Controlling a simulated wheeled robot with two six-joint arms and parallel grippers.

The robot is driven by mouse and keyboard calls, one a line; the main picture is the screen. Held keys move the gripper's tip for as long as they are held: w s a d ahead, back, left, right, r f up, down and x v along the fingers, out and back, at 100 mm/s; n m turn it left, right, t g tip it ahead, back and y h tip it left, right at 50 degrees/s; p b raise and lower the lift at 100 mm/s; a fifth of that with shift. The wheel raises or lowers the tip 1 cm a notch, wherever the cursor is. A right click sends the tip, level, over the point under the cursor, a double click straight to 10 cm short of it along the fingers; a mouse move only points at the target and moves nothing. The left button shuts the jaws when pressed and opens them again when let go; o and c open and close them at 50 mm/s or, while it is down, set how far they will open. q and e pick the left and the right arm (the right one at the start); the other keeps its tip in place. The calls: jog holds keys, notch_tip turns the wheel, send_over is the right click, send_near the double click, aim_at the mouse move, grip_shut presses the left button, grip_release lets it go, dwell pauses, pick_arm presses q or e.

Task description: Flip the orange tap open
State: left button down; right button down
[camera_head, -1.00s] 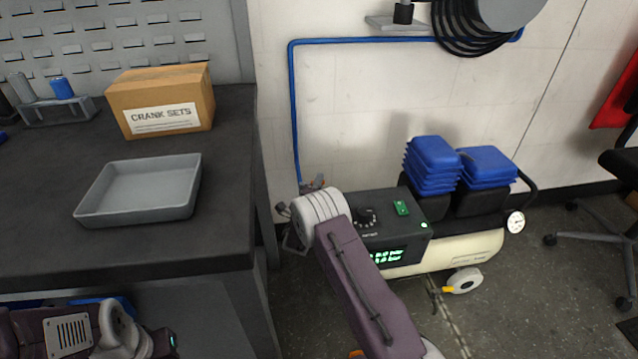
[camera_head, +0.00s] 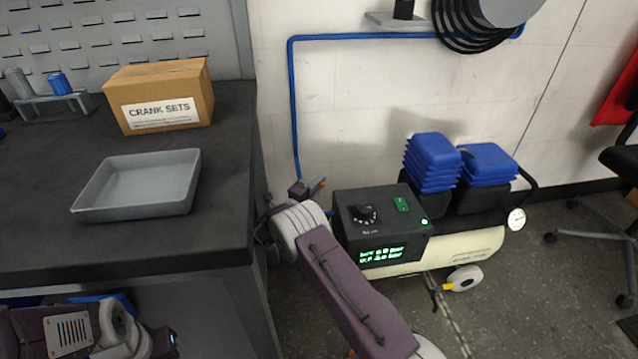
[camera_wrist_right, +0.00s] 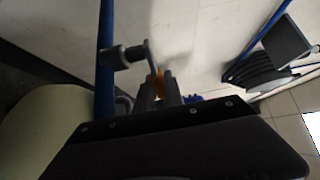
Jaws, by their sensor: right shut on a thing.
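The orange tap (camera_head: 318,185) sits at the lower end of the blue wall pipe, just behind my right wrist in the head view. In the right wrist view its orange lever (camera_wrist_right: 161,80) shows between the fingertips, with a grey fitting beside it on the pipe. My right gripper (camera_wrist_right: 158,92) is shut on the lever. In the head view its fingers are mostly hidden by my own wrist. My left arm shows at the lower left of the head view, but its fingers do not show.
The workbench (camera_head: 228,225), with a grey tray (camera_head: 138,185) and a cardboard box (camera_head: 160,97), is on the left. The blue pipe (camera_head: 293,110) runs down the wall.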

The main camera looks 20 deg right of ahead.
jog(key=shift+s+a+f+m+g+h+b, duration=0.1)
jog(key=shift+s+a+m+g+h+b, duration=0.1)
jog(key=shift+m+g+h+b, duration=0.35)
jog(key=shift+s+a+r+m+g+h+b, duration=0.1)
jog(key=shift+s+a+m+g+h+b, duration=0.15)
jog(key=shift+m+g+b, duration=0.65)
jog(key=shift+s+a+f+m+g+h+b, duration=0.15)
jog(key=shift+m+g+h+b, duration=0.25)
jog(key=shift+g+b, duration=0.6)
jog(key=c, duration=1.4)
grip_release()
jog(key=shift+c, duration=0.2)
